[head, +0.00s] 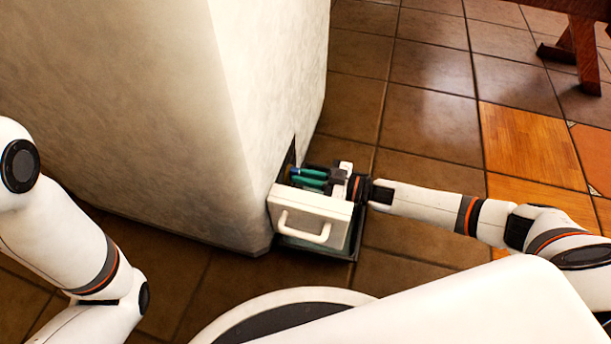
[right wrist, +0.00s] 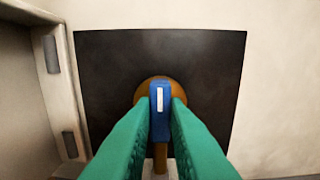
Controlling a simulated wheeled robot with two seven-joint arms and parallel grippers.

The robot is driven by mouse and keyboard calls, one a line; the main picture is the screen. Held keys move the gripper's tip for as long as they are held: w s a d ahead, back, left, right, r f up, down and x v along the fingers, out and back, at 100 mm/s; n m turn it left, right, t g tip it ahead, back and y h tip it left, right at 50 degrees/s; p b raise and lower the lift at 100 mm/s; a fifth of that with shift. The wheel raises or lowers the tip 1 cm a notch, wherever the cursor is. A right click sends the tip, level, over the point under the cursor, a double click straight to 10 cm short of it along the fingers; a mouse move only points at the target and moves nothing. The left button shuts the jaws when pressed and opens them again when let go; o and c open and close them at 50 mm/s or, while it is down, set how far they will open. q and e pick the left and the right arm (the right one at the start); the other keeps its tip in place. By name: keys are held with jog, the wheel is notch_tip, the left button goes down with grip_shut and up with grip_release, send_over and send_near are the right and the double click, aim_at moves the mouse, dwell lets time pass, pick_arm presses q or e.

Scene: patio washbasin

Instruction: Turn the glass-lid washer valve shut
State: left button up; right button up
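The valve has a small blue handle (right wrist: 160,112) with a white stripe, standing upright in the right wrist view, on a round brass-brown body (right wrist: 158,84). A bit of the blue handle shows in the head view (head: 293,171). My right gripper (head: 304,177) reaches in from the right; its green fingers (right wrist: 160,125) lie along both sides of the handle and appear closed on it. The fingers and gripper hide part of the valve body. My left arm shows at the left of the head view, but its gripper is out of frame.
A white door with a bar handle (head: 309,218) stands open in front of the valve recess, close to my right gripper. A dark back panel (right wrist: 205,75) lies behind the valve. The pale plaster block (head: 150,110) fills the left.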

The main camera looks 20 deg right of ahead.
jog(key=shift+n, duration=0.3)
grip_shut()
jog(key=n+p, duration=0.2)
jog(key=n, duration=1.5)
jog(key=shift+f+p, duration=0.1)
jog(key=shift+p, duration=0.3)
jog(key=shift+s+n, duration=0.1)
jog(key=shift+n, duration=0.2)
jog(key=o, duration=0.7)
grip_release()
